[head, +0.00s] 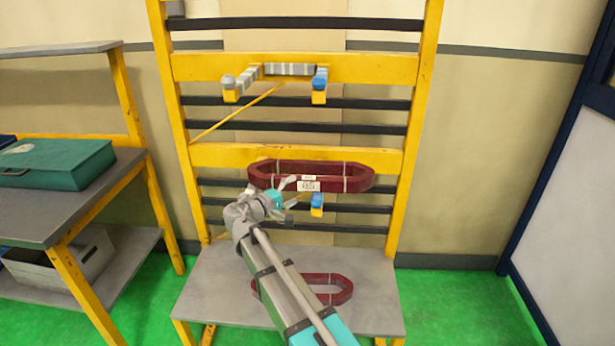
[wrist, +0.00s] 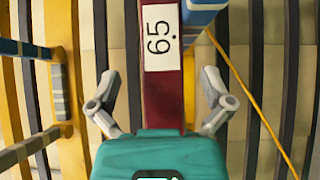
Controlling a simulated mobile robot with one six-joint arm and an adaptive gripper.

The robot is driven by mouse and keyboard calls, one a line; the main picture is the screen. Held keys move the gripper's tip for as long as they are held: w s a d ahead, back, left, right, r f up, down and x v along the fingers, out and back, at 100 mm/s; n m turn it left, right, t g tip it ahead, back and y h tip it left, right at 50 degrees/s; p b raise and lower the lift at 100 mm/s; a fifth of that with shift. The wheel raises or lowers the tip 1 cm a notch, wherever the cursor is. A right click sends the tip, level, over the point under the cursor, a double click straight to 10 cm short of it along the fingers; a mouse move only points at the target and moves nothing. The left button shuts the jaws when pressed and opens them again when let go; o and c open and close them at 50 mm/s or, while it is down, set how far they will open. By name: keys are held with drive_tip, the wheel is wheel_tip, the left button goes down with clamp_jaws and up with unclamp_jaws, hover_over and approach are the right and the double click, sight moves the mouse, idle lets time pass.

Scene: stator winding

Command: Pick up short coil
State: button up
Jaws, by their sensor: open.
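Two dark red oval coils are in the head view. The upper coil (head: 355,182) rests at the yellow rack's middle crossbar, with a white label on its front. The lower coil (head: 343,293) lies on the grey bench and looks shorter; my arm covers part of it. I cannot read which is the short one. My gripper (head: 287,194) is at the upper coil's front, near the label. In the wrist view, my gripper (wrist: 160,92) is open, one finger on each side of a dark red coil section (wrist: 162,110) labelled "65", with gaps on both sides.
The yellow rack (head: 400,150) has dark slats and blue-tipped pegs, one (head: 317,203) just below the upper coil. A grey bench (head: 375,305) is at its foot. A side table (head: 95,185) with a green case (head: 62,160) stands left. Green floor is free at right.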

sight(302, 186)
drive_tip(key=shift+x, duration=2.1)
drive_tip(key=shift+f, duration=0.1)
drive_tip(key=c, duration=1.4)
